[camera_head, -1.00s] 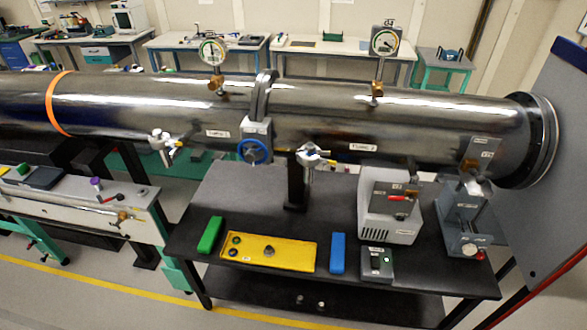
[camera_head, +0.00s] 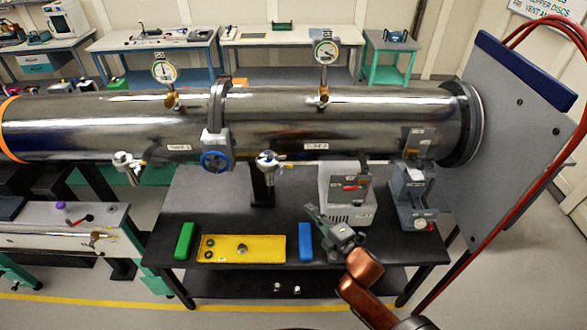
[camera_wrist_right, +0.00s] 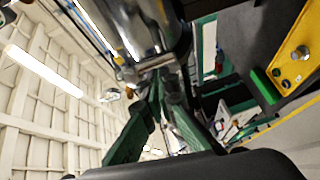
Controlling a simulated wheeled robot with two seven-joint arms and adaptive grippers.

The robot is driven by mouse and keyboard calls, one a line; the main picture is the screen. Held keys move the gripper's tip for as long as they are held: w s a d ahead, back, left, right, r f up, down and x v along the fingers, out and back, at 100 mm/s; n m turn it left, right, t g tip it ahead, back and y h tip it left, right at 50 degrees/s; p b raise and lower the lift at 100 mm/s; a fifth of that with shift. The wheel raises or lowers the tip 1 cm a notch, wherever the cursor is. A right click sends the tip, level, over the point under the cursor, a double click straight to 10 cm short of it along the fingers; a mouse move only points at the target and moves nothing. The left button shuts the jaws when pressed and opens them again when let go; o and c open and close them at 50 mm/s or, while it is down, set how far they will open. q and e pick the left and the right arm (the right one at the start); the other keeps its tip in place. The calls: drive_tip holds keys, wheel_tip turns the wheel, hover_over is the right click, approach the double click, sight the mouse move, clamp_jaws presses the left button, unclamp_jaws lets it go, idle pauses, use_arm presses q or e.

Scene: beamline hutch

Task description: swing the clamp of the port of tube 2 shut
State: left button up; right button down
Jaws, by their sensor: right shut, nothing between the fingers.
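Tube 2 (camera_head: 375,122) is the polished steel tube on the right, with its label on the side. Its port (camera_head: 267,160) hangs under the tube near the joint, a pale metal fitting with a small yellowish part on its right. Whether its clamp is open or shut is too small to tell. My right gripper (camera_head: 314,212) is shut and empty, over the black table, below and to the right of the port and apart from it. In the right wrist view its green-grey fingers (camera_wrist_right: 160,92) point up towards shiny metal parts under a tube. My left gripper is not in view.
A grey pump box (camera_head: 345,195) and a grey valve stand (camera_head: 412,197) are on the table right of the gripper. A yellow tray (camera_head: 265,256), green block (camera_head: 184,241) and blue block (camera_head: 306,242) lie in front. A blue handwheel (camera_head: 215,161) is left of the port.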

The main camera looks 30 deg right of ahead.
wheel_tip(320, 180, up, 6)
drive_tip(key=s+a+n+t, duration=0.1)
drive_tip(key=a, duration=0.1)
drive_tip(key=p, duration=0.3)
approach(286, 167)
drive_tip(key=w+a, duration=0.2)
drive_tip(key=a, duration=0.1)
drive_tip(key=w+d+p, duration=0.1)
drive_tip(key=w+d, duration=0.1)
drive_tip(key=w, duration=0.1)
drive_tip(key=shift+d+r+y, duration=0.1)
drive_tip(key=shift+d+y, duration=0.15)
drive_tip(key=shift+y, duration=0.15)
drive_tip(key=shift+w+d+p, duration=0.3)
drive_tip(key=shift+w+d, duration=0.05)
drive_tip(key=shift+w, duration=0.05)
drive_tip(key=shift+w+n, duration=0.1)
drive_tip(key=shift+n, duration=0.2)
